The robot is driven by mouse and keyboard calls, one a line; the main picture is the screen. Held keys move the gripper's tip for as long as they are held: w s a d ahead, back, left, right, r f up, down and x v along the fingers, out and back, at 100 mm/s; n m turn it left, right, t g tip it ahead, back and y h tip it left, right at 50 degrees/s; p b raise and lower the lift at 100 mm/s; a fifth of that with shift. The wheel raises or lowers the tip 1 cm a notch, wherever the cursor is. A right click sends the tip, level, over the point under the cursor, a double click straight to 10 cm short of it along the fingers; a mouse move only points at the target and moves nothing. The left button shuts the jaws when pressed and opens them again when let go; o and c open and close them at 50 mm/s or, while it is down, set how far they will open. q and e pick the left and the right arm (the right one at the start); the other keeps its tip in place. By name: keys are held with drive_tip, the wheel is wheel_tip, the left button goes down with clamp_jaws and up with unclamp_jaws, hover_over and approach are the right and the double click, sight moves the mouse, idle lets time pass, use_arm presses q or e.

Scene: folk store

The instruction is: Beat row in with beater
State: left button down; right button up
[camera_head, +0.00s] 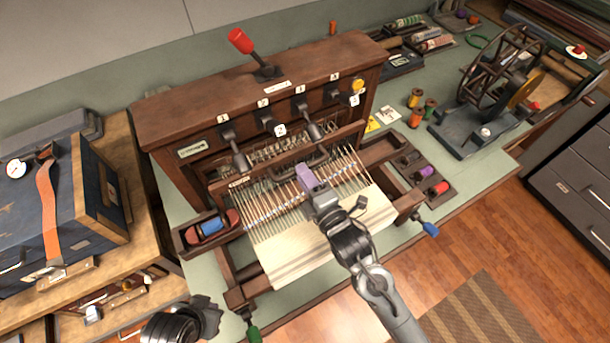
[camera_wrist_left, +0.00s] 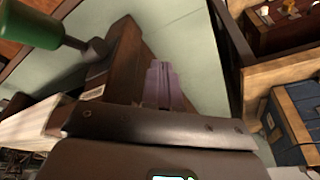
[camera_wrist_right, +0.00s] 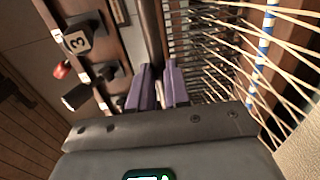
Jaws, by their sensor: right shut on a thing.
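The loom (camera_head: 165,125) stands on the table, with pale warp threads running to woven cream cloth (camera_head: 280,265) at its front. The beater (camera_head: 238,184) is a dark wooden bar across the warp, behind the cloth edge. My right gripper (camera_head: 308,178) has purple fingers and is shut on the beater near its middle. In the right wrist view the beater bar (camera_wrist_right: 154,38) runs in between the fingers, which hide part of it. My left gripper (camera_wrist_left: 162,82) is shut and empty near the loom's front left corner; in the head view only its dark wrist shows.
Numbered levers and a red-knobbed handle (camera_head: 241,41) rise from the loom. A shuttle with blue thread (camera_head: 212,226) lies in the left tray. A green knob (camera_head: 253,333) is close to my left gripper. A spinning wheel (camera_head: 500,70) and spools stand right; a blue case (camera_head: 40,215) stands left.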

clamp_jaws()
drive_tip(key=p+v, duration=0.5)
drive_tip(key=v, duration=0.6)
idle(0.6)
drive_tip(key=shift+s, duration=0.1)
